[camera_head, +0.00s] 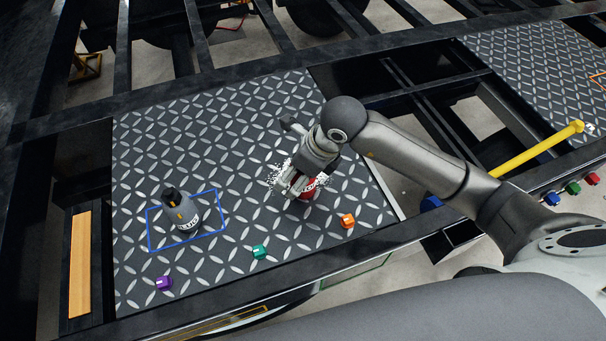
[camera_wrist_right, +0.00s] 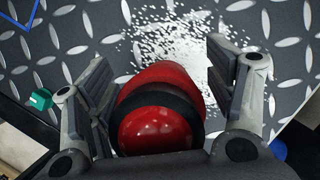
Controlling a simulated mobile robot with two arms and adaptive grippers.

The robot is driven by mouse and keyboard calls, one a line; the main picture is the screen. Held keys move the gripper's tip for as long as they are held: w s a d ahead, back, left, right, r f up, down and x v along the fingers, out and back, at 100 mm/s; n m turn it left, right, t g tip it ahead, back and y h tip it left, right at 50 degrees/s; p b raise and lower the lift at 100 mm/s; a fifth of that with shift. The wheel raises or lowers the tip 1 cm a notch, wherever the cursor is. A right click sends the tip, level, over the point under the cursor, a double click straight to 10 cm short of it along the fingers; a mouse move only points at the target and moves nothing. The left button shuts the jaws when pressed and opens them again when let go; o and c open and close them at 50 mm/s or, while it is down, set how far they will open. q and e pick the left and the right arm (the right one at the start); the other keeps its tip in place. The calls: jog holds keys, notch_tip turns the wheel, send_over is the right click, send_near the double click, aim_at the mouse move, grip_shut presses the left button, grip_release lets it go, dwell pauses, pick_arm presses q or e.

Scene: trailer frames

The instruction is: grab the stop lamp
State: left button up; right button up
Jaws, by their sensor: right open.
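The stop lamp, a red rounded body with a black band, shows in the right wrist view (camera_wrist_right: 160,112) between the two fingers of my right gripper (camera_wrist_right: 160,95). Its red side also shows in the head view (camera_head: 309,190), partly hidden by my right gripper (camera_head: 290,180), which is over it from above. The fingers are open, one on each side of the lamp. I cannot tell whether they touch it. My left gripper is not in view.
The lamp is on a dark diamond-pattern plate (camera_head: 225,125) with white speckles beside it. A grey object with a black top (camera_head: 182,214) stands in a blue outline. Purple (camera_head: 163,283), green (camera_head: 260,252) and orange (camera_head: 347,221) blocks lie near the front edge. A yellow bar (camera_head: 538,149) is at right.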

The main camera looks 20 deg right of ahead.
jog(key=c, duration=1.1)
jog(key=shift+r, duration=0.1)
jog(key=shift+c, duration=0.4)
jog(key=shift+r, duration=0.1)
